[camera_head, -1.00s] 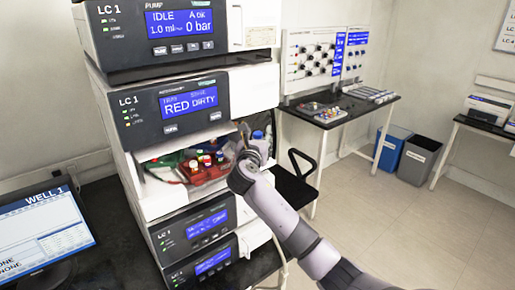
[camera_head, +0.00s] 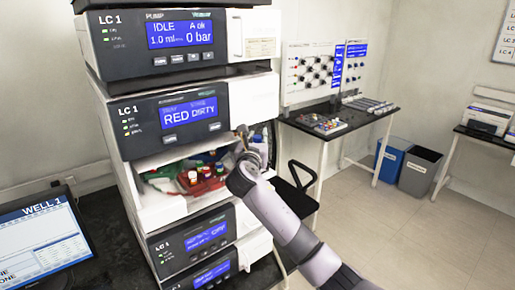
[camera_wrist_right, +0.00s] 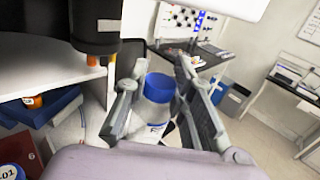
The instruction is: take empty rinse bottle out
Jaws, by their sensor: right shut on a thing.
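The rinse bottle (camera_wrist_right: 157,108) is pale and translucent, with a blue cap (camera_wrist_right: 160,87) and a label partly hidden by my wrist. In the right wrist view it stands between the fingers of my right gripper (camera_wrist_right: 160,66), which is shut on it. In the head view my right gripper (camera_head: 243,134) is at the right side of the open autosampler bay, and a bit of the blue cap (camera_head: 257,138) shows behind it. I cannot tell from the label or body whether the bottle is empty. My left gripper is not in view.
The open bay holds a red vial tray (camera_head: 205,181) with several coloured caps. A side bench (camera_head: 350,121), a blue bin (camera_head: 390,158) and a grey bin (camera_head: 420,171) stand to the right, with clear floor nearby.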

